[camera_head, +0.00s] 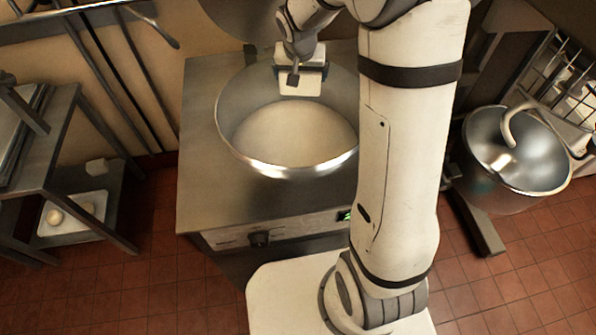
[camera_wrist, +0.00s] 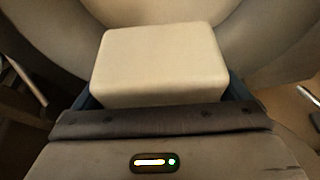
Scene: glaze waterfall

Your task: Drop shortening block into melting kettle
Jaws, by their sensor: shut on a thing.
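The melting kettle (camera_head: 245,158) is a wide, round metal bowl set in a steel counter, with a pale, smooth content or bottom showing inside. My gripper (camera_head: 293,80) is over the kettle's far part, shut on the shortening block (camera_head: 300,87). The block is a pale, rounded rectangular piece. In the wrist view the block (camera_wrist: 158,62) fills the space between the fingers, which show only as dark edges at its sides. The curved kettle wall (camera_wrist: 265,40) lies behind and around it. The exact gap between block and kettle bottom cannot be told.
A metal mixing bowl (camera_head: 515,150) with a hook stands at the right. The counter (camera_head: 200,190) left of the kettle is bare. Red tile floor (camera_head: 150,280) is open in front.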

